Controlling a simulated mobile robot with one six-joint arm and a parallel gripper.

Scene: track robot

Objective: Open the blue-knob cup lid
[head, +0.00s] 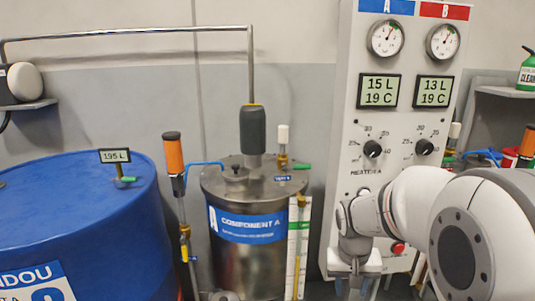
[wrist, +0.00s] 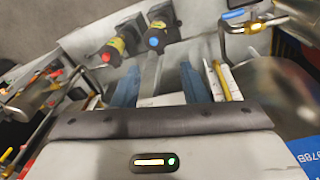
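The blue-knob cup lid (wrist: 153,41) shows at the upper middle of the wrist view as a blue spot on a dark, round fitting. Its outline is too blurred to tell how the lid sits. A similar dark fitting with a red knob (wrist: 112,56) is just left of it. My gripper (wrist: 157,82) has its two blue-grey fingers wide apart with nothing between them. The blue knob lies beyond the fingertips, roughly in line with the gap, apart from them. In the head view, my gripper (head: 353,287) hangs at the bottom edge below the white panel; no cup shows there.
A steel tank (head: 245,262) labelled Component A stands left of my gripper, with a gauge strip and pipes. A blue drum (head: 95,225) is further left. The control panel (head: 352,145) with dials rises behind my arm. In the wrist view, a bent pipe (wrist: 255,24) is right of the fingers.

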